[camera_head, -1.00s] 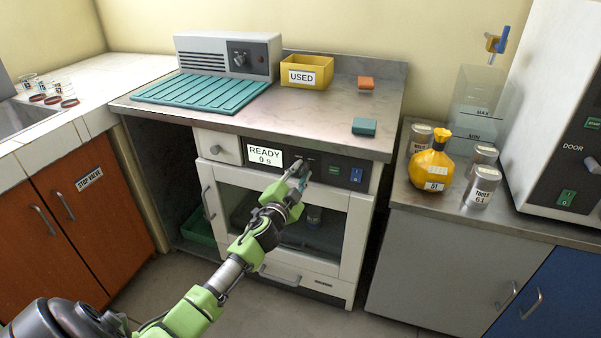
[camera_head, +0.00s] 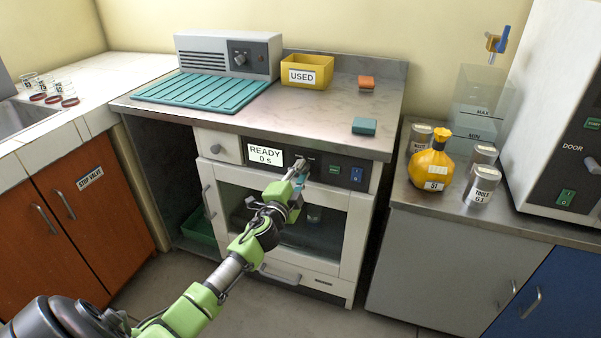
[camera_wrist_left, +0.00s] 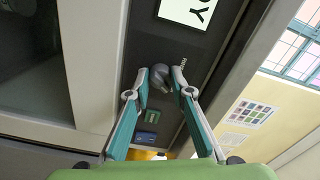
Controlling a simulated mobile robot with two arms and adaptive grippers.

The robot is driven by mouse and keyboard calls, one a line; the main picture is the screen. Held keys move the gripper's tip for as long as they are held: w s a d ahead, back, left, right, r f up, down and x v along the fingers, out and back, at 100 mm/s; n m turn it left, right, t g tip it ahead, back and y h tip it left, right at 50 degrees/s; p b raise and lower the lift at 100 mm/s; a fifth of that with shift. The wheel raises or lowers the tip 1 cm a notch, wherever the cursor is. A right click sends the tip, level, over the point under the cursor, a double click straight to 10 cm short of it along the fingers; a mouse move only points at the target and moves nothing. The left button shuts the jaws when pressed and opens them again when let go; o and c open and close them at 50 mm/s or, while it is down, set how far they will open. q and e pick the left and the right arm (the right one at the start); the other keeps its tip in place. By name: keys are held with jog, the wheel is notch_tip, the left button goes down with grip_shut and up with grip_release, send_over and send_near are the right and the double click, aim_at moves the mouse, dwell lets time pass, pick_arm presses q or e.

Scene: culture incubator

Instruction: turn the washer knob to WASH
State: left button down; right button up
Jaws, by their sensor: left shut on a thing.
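The washer (camera_head: 352,222) is built in under the counter, with a glass-fronted door and a dark control panel. Its display (camera_head: 265,155) reads "READY 0 s". My left gripper (camera_head: 301,168) is at the panel, just right of the display. In the left wrist view its two fingers are shut on the grey washer knob (camera_wrist_left: 160,77), one finger on each side. The fingers partly hide the knob in the head view, and I cannot read its setting. My right gripper is not in view.
A green button (camera_head: 333,170) and a blue switch (camera_head: 356,174) sit right of the knob. On the counter are a yellow USED bin (camera_head: 307,72) and a teal drying mat (camera_head: 200,92).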

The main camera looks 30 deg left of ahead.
pick_arm(q)
jog(key=c, duration=1.8)
grip_release()
jog(key=v, duration=1.2)
jog(key=shift+s+f, duration=0.1)
